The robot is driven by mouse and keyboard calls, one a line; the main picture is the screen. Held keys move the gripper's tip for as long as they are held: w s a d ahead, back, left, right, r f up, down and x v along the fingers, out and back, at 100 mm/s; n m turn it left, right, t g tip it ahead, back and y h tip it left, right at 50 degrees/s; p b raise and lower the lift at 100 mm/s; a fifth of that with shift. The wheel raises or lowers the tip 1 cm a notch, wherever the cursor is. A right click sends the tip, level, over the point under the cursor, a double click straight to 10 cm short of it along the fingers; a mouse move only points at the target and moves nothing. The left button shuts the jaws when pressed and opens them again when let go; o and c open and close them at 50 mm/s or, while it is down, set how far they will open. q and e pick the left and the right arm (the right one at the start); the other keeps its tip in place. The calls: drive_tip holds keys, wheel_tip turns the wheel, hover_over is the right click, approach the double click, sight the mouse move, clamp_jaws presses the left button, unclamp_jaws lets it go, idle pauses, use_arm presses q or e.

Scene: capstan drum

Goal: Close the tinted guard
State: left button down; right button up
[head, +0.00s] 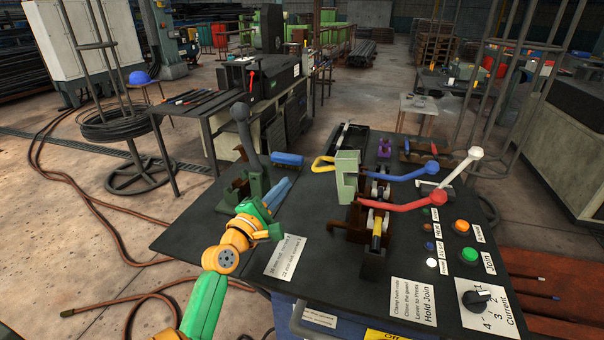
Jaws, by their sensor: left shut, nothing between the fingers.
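A pale green, tinted-looking panel (346,177) stands upright on the machine in the middle of the black bench; I take it to be the guard. A yellow loop handle (322,163) sticks out to its left. My left gripper (285,183) has its blue fingers shut and empty, over the bench left of the panel and apart from it. My right gripper is not in view.
Blue (414,172) and red (405,204) lever handles reach right from the machine. A dark upright lever (245,130) stands behind my left gripper. Green (469,254) and orange (462,226) buttons and a current dial (477,298) sit at the right.

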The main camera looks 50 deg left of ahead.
use_arm(q)
drive_tip(key=w+p, duration=0.1)
drive_tip(key=w+d+r+p, duration=0.1)
drive_tip(key=w+d+r, duration=0.1)
drive_tip(key=w, duration=0.1)
drive_tip(key=shift+d+p, duration=0.2)
drive_tip(key=shift+p, duration=0.2)
drive_tip(key=shift+r, duration=0.1)
